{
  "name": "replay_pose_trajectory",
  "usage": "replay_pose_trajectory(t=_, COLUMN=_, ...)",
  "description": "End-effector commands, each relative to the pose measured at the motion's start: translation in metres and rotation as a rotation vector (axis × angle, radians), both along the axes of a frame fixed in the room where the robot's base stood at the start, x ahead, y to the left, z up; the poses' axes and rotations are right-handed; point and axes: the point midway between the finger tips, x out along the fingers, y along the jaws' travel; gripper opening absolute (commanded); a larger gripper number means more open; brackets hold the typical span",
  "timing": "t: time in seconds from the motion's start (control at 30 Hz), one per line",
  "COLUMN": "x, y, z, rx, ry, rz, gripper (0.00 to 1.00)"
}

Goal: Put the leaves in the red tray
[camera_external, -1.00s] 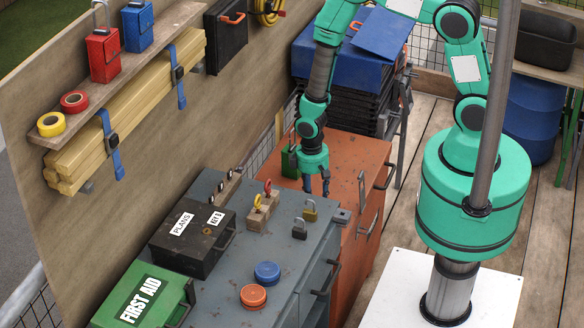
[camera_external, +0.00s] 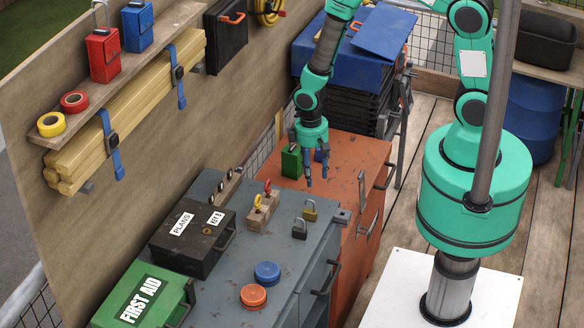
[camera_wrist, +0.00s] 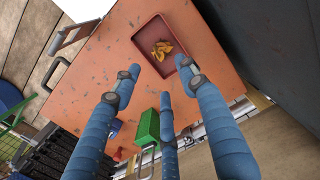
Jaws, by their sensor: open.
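The red tray (camera_wrist: 150,31) lies on the orange cabinet top in the wrist view. A small clump of yellow-brown leaves (camera_wrist: 161,49) lies inside it. My gripper (camera_wrist: 162,85) has three blue fingers spread apart with nothing between them. The tray and leaves show just beyond the fingertips, toward the top of the wrist view. In the external view my gripper (camera_external: 311,180) points down above the orange cabinet, clear of its top as far as I can tell. I cannot make out the tray or leaves in the external view.
The grey cabinet (camera_external: 232,290) in front holds a black case (camera_external: 175,252), a green first aid box (camera_external: 130,312) and several padlocks. Black stacked crates (camera_external: 345,105) stand behind.

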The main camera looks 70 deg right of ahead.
Motion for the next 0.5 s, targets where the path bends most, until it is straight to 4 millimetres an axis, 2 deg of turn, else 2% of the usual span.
replay_pose_trajectory(t=0.37, x=0.0002, y=0.0, z=0.0002, rx=0.0, ry=0.0, rz=0.0, gripper=0.43)
replay_pose_trajectory(t=0.5, x=0.0031, y=0.0, z=0.0076, rx=0.0, ry=-0.007, rz=0.0, gripper=0.43)
